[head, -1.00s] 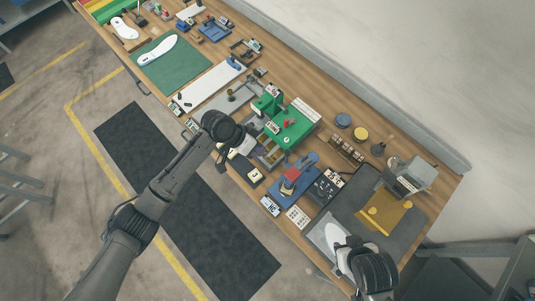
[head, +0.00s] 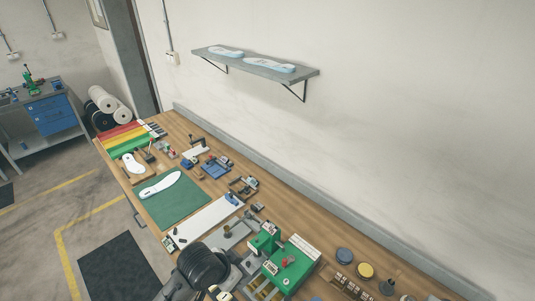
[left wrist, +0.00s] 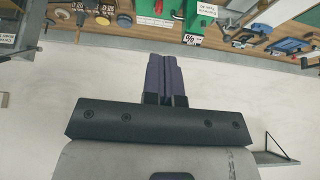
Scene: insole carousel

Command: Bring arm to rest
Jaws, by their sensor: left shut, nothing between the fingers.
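My left gripper (left wrist: 164,78) shows in the left wrist view with its two purple fingers pressed together and nothing between them. In that view it is in front of the plain wall, with the bench edge across the top. In the head view a dark round link of my left arm is at the bottom, over the front of the workbench (head: 290,228); the fingers cannot be made out there. My right gripper is in neither current view.
A green machine (head: 290,265) stands on the bench near my left arm. A green mat (head: 180,205) with a white insole (head: 160,184) lies farther left. A wall shelf (head: 255,65) holds pale insoles above the bench. The wall above the bench has free room.

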